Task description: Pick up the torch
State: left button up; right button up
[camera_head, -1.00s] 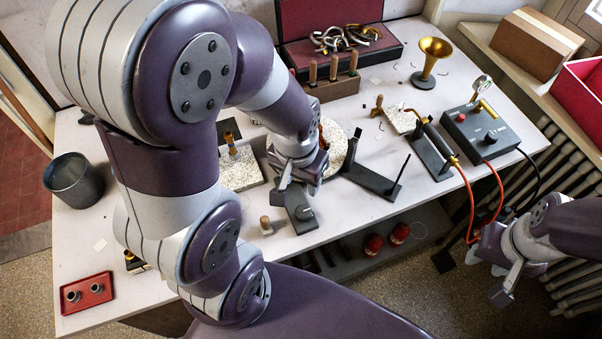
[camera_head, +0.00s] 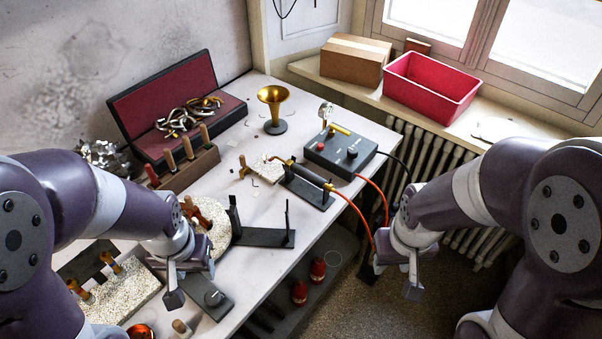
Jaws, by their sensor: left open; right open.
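The torch (camera_head: 305,173) rests on a black stand (camera_head: 309,193) near the bench's right edge. It has a dark handle, a brass fitting and a thin bent tip pointing left. An orange-red hose (camera_head: 361,212) runs from its handle end. My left gripper (camera_head: 190,282) is open and empty over the front of the bench, left of and nearer than the torch. My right gripper (camera_head: 394,274) is open and empty beyond the bench's right edge, to the right of and nearer than the torch. Neither gripper touches the torch.
A grey control box (camera_head: 340,152) with a gauge and hoses stands behind the torch. A small pale block (camera_head: 262,168) lies at its tip. A black bracket (camera_head: 262,236) with uprights stands in front. Hoses hang off the right edge above the radiator.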

aim_at(317, 181)
jog(key=k+u, duration=0.2)
jog(key=u, duration=0.25)
jog(key=k+j+u, duration=0.15)
jog(key=u, duration=0.3)
jog(key=k+j+u, duration=0.15)
jog(key=u, duration=0.3)
jog(key=i+l+u, duration=0.1)
jog(key=l+u, duration=0.3)
jog(key=l, duration=0.95)
jog(key=k+l+u, duration=0.1)
jog(key=l+u, duration=0.35)
jog(key=l, duration=1.6)
jog(key=k, duration=0.05)
